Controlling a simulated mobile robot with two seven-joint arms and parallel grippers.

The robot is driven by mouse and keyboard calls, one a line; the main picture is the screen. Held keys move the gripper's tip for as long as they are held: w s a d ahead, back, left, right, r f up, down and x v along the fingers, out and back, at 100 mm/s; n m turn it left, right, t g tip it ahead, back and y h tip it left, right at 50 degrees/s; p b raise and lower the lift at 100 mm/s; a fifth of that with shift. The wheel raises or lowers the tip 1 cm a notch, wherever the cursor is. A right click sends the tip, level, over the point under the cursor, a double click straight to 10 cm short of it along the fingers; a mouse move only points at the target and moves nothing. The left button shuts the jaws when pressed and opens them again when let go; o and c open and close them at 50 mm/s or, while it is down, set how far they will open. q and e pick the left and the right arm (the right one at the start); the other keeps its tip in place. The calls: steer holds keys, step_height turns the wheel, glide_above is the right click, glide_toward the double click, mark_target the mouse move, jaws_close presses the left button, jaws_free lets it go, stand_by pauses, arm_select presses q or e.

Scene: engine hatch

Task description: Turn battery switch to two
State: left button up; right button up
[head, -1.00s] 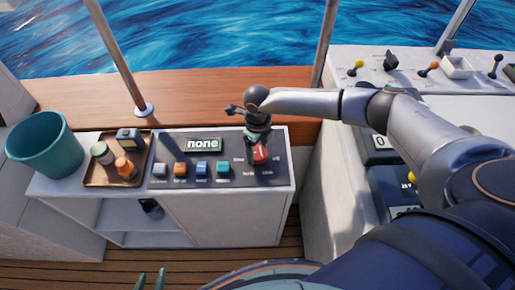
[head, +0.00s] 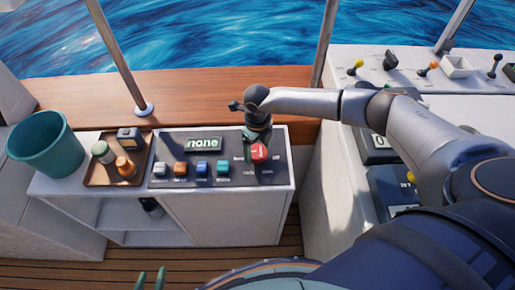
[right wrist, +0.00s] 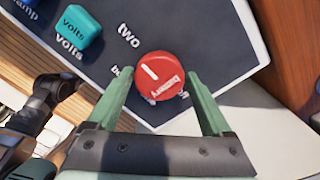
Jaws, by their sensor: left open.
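The battery switch is a round red knob (head: 259,153) at the right end of the dark panel. The display (head: 203,144) on that panel reads "none". In the right wrist view the knob (right wrist: 160,76) has a short white line on its upper left part, and the printed word "two" is beyond it to the upper left. My right gripper (right wrist: 158,82) has its green fingers on either side of the knob, with a narrow gap visible at the left. My left gripper (head: 150,278) is open and empty at the bottom edge, only its fingertips showing.
Several coloured buttons (head: 201,168) line the panel left of the knob. A brown tray (head: 92,181) with small items and a teal bucket (head: 45,150) stand further left. A white console (head: 440,62) with levers is at the right.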

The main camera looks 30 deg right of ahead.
mark_target(258, 151)
steer(key=shift+o, duration=1)
step_height(258, 151, up, 12)
steer(key=shift+r+b, duration=0.25)
steer(key=shift+b, duration=0.15)
steer(key=shift+s, duration=0.1)
